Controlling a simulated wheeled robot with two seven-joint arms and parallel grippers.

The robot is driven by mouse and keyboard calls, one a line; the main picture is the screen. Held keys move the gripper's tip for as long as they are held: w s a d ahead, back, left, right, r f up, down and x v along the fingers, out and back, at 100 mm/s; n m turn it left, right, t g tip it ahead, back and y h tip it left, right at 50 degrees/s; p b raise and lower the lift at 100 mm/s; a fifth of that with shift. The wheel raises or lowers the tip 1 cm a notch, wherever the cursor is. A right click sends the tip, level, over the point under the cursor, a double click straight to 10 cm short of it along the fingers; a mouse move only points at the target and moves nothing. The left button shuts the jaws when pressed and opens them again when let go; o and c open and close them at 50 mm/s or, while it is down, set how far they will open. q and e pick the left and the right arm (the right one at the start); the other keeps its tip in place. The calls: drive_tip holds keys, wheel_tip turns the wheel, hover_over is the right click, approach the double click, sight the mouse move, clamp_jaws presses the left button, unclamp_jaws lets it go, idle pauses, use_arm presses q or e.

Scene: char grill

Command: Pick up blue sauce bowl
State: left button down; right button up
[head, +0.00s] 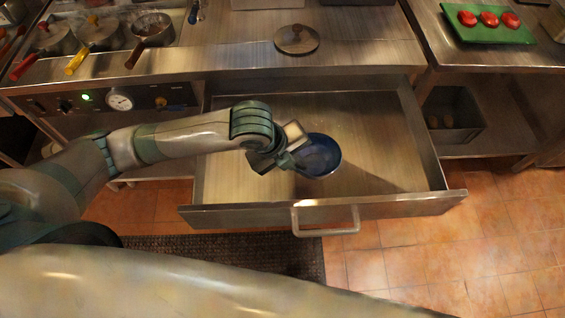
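The blue sauce bowl (322,157) is in the open metal drawer (390,150), near the middle. My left gripper (290,158) reaches into the drawer from the left and is at the bowl's left rim. The fingers overlap the rim in this view, and I cannot tell whether they are closed on it. The wrist hides part of the fingers. My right gripper is not in view; a large pale arm link of mine crosses the bottom of the picture.
The drawer front has a handle (325,232) at its lower edge. The counter above holds a round lid (296,39) and several pots with coloured handles at the left. A green board (488,22) with red tomatoes is at the upper right. The drawer's right part is empty.

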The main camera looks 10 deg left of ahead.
use_arm(q)
drive_tip(key=shift+d+r, duration=0.25)
drive_tip(key=shift+d, duration=0.1)
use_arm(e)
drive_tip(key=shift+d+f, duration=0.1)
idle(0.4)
